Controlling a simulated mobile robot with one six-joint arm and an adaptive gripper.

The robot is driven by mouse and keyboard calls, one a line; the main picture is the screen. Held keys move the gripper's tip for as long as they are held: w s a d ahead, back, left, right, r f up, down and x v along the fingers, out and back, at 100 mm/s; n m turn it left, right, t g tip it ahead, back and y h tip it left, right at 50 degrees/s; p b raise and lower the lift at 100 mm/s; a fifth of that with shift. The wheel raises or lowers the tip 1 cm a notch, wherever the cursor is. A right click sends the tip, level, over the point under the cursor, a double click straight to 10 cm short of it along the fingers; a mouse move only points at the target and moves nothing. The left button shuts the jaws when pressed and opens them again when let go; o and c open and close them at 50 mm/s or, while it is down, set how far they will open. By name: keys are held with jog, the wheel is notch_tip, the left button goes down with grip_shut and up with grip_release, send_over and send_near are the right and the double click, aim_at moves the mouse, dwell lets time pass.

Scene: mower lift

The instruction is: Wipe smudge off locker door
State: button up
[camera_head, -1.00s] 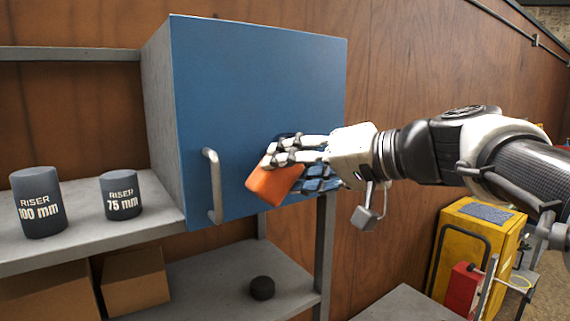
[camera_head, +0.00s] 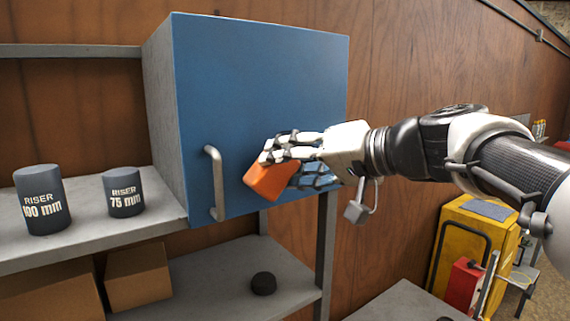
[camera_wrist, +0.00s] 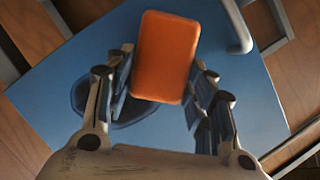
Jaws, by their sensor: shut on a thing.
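The blue locker door (camera_head: 262,90) is closed, with a grey vertical handle (camera_head: 216,184) at its lower left. My gripper (camera_head: 282,166) is shut on an orange block (camera_head: 266,181) in front of the lower right of the door. In the wrist view the orange block (camera_wrist: 166,56) sits between the two fingers, the door (camera_wrist: 90,55) behind it. A dark round smudge (camera_wrist: 128,108) shows on the door partly behind the left finger and the block. In the head view my gripper hides the smudge. I cannot tell whether the block touches the door.
Two dark risers, 100 mm (camera_head: 42,200) and 75 mm (camera_head: 122,192), stand on the shelf left of the locker. A black puck (camera_head: 263,283) and a cardboard box (camera_head: 137,277) are on the lower shelf. A yellow cabinet (camera_head: 478,250) stands at right.

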jog(key=shift+w+a, duration=0.5)
jog(key=shift+w, duration=0.3)
jog(key=w+d+p, duration=0.2)
jog(key=w+d, duration=0.6)
jog(key=d, duration=0.4)
dwell(1.4)
jog(key=shift+a, duration=0.1)
